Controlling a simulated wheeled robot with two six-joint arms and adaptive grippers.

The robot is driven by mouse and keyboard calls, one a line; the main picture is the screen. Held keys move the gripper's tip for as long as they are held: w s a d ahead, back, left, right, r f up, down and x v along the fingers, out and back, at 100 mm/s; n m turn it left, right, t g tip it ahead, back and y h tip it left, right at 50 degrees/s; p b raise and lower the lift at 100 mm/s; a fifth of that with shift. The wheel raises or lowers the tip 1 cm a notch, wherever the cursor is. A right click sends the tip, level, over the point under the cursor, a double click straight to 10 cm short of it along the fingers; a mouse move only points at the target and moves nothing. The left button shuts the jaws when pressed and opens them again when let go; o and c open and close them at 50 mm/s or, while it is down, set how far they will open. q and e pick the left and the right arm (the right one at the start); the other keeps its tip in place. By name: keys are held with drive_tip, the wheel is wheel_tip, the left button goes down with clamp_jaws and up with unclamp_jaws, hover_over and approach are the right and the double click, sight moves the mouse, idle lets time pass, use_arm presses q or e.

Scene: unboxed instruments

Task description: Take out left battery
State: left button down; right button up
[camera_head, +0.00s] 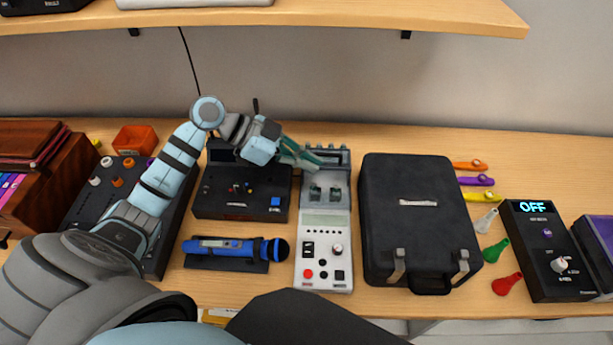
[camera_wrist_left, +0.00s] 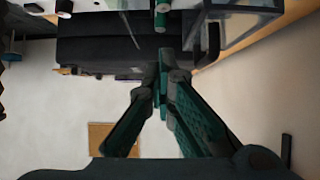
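A white instrument (camera_head: 325,235) stands mid-table, with a grey open section (camera_head: 326,155) at its far end and two grey-green pieces (camera_head: 325,193) below that. No battery can be told apart for sure in the head view. My left gripper (camera_head: 317,162) reaches in from the left, its green fingers over the instrument's far end. In the left wrist view its fingertips (camera_wrist_left: 162,77) are close together, with a narrow green strip between them; whether it is a held battery is unclear. A small green cylinder (camera_wrist_left: 160,17) shows ahead at the top edge. My right gripper is not visible.
A black case (camera_head: 418,210) stands right of the instrument. A black box (camera_head: 240,203) and a blue microphone (camera_head: 230,247) lie to its left. A black device (camera_head: 545,250) reading OFF is farther right. A wooden shelf (camera_head: 330,15) overhangs the back.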

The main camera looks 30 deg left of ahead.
use_arm(q)
wheel_tip(320, 180, up, 14)
drive_tip(key=shift+c, duration=2.4)
unclamp_jaws()
